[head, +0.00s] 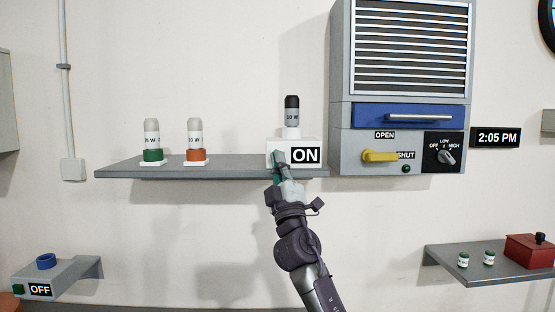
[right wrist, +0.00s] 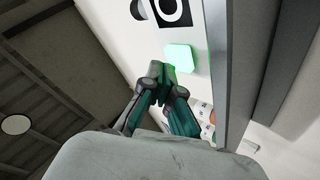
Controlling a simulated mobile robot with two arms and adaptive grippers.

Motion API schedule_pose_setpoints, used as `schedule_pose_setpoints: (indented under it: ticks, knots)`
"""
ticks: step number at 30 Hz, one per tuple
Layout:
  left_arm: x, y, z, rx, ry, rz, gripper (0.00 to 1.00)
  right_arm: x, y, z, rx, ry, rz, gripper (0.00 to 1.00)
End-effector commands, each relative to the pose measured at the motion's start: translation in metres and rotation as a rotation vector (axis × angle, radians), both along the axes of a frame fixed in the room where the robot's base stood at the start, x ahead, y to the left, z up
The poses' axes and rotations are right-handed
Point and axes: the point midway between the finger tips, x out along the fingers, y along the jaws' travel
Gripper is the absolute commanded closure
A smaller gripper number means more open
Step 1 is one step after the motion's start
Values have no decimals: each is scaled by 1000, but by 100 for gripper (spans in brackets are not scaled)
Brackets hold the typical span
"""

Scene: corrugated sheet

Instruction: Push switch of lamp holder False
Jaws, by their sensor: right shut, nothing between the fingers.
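The white lamp holder (head: 312,141) stands on the right part of the grey wall shelf. Its front label reads "ON", and a bulb marked 10 W with a black top (head: 292,110) stands upright on it. Its green switch (right wrist: 180,57) is a bright rounded square in the right wrist view, beside the label. In the head view my right gripper (head: 280,166) is in front of the holder's left part and largely hides the switch. In the right wrist view the fingers of this gripper (right wrist: 164,84) are shut and empty, close to the switch; I cannot tell whether they touch it. My left gripper is out of view.
Two bulbs, on green (head: 152,156) and orange (head: 195,155) bases, stand on the grey shelf (head: 230,168) to the left. A cabinet (head: 350,145) with a yellow handle (head: 380,156) hangs close on the right. Another "OFF" box (head: 60,278) is at lower left.

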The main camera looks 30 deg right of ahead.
Motion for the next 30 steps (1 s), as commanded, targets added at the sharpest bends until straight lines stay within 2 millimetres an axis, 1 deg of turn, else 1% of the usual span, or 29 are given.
schedule_pose_setpoints:
  ticks: [30]
  knots:
    - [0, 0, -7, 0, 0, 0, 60, 7, -4, 0, 2, 0, 1, 100]
